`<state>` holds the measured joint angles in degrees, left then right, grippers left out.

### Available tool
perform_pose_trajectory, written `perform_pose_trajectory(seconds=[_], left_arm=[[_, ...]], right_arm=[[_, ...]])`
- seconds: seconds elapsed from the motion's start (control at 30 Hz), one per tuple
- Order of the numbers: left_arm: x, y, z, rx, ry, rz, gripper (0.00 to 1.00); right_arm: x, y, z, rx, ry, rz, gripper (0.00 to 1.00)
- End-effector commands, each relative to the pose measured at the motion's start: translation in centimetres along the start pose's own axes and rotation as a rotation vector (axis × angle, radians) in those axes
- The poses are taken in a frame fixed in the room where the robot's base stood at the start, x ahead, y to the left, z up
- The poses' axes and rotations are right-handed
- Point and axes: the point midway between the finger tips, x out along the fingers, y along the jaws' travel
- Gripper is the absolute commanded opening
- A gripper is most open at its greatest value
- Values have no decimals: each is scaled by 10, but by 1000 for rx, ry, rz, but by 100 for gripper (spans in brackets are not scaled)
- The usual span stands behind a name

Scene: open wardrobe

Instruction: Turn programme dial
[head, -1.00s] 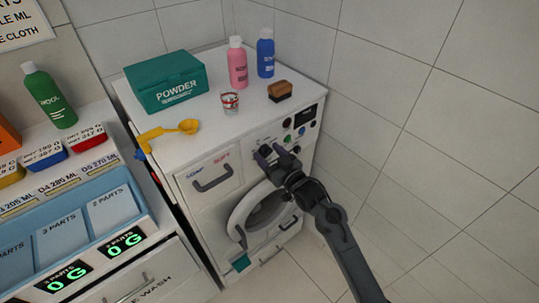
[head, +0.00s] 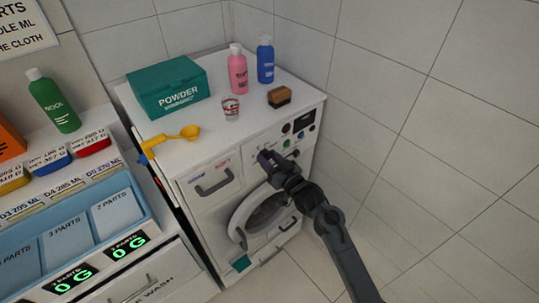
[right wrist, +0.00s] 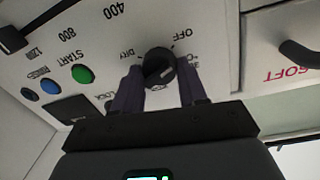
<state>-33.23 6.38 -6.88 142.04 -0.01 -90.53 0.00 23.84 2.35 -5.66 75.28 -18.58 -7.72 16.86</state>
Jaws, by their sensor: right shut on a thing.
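The programme dial (right wrist: 158,66) is a round black knob on the white front panel of the washing machine. Labels such as OFF and DRY ring it in the right wrist view, where the picture is turned over. My right gripper (right wrist: 161,80) has its two dark fingers on either side of the dial and is shut on it. In the head view my right gripper (head: 268,158) is at the panel and largely hides the dial. The washing machine (head: 215,150) stands against the tiled wall. My left gripper is not in view.
The START button (right wrist: 83,75) and a blue button (right wrist: 50,86) sit beside the dial. The drawer handle (head: 214,182) is left of my gripper.

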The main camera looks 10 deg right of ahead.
Motion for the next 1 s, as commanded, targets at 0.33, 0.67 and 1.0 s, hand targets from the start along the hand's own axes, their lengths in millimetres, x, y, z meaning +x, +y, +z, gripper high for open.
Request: perform_pose_trajectory(seconds=[0.33, 0.67, 1.0], left_arm=[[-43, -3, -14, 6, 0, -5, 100], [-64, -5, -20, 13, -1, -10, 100], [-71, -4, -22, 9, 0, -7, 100]], right_arm=[[0, 0, -6, 310, -21, 0, 12], [0, 1, -4, 550, -36, -1, 12], [0, 2, -2, 664, -43, -2, 11]])
